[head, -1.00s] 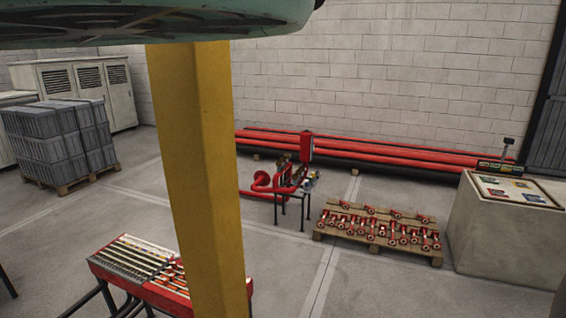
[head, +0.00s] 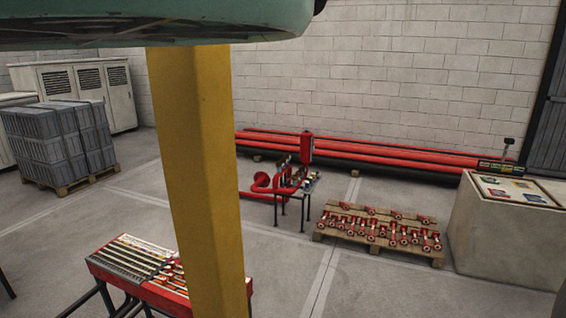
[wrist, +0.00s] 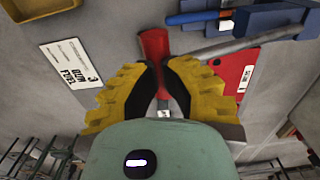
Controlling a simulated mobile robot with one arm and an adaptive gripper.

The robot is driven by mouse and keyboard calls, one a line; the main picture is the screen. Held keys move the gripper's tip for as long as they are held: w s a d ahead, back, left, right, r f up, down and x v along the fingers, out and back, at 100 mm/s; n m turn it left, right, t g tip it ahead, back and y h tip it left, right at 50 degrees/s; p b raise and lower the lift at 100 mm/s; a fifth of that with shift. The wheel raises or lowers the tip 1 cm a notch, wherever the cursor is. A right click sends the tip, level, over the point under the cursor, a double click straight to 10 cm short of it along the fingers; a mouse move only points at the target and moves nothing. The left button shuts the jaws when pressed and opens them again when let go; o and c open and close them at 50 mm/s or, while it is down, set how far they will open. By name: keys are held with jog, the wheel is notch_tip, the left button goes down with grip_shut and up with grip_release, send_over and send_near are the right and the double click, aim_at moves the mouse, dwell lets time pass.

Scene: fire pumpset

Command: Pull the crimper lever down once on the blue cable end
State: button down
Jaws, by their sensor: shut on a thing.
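My gripper (wrist: 163,78) has yellow fingers with dark pads and is shut on a red lever handle (wrist: 153,44) in the wrist view. The handle's upper end sticks out past the fingertips, and the pads hide part of its lower stretch. A blue cable end (wrist: 192,18) lies above and right of the handle, entering or meeting a blue block (wrist: 262,20). A grey bar (wrist: 240,43) runs rightward from near the handle. I cannot tell how the bar and handle join. The lever and gripper are not seen in the head view.
In the wrist view a white label card (wrist: 68,64) is at left and a red plate (wrist: 237,74) at right. In the head view a pallet with red fittings (head: 322,238), long red pipes (head: 380,150) and a red-sided rack (head: 150,284) stand around open floor.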

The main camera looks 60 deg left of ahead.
jog(key=shift+s+d+f+b, duration=0.15)
jog(key=shift+f+b, duration=0.25)
jog(key=shift+f, duration=0.3)
jog(key=shift+s+f+b, duration=0.1)
jog(key=shift+f+b, duration=0.3)
jog(key=shift+f, duration=0.4)
jog(key=shift+f+b, duration=1.15)
jog(key=shift+f, duration=0.2)
notch_tip(320, 180, up, 16)
jog(key=p, duration=0.8)
jog(key=shift+p, duration=0.35)
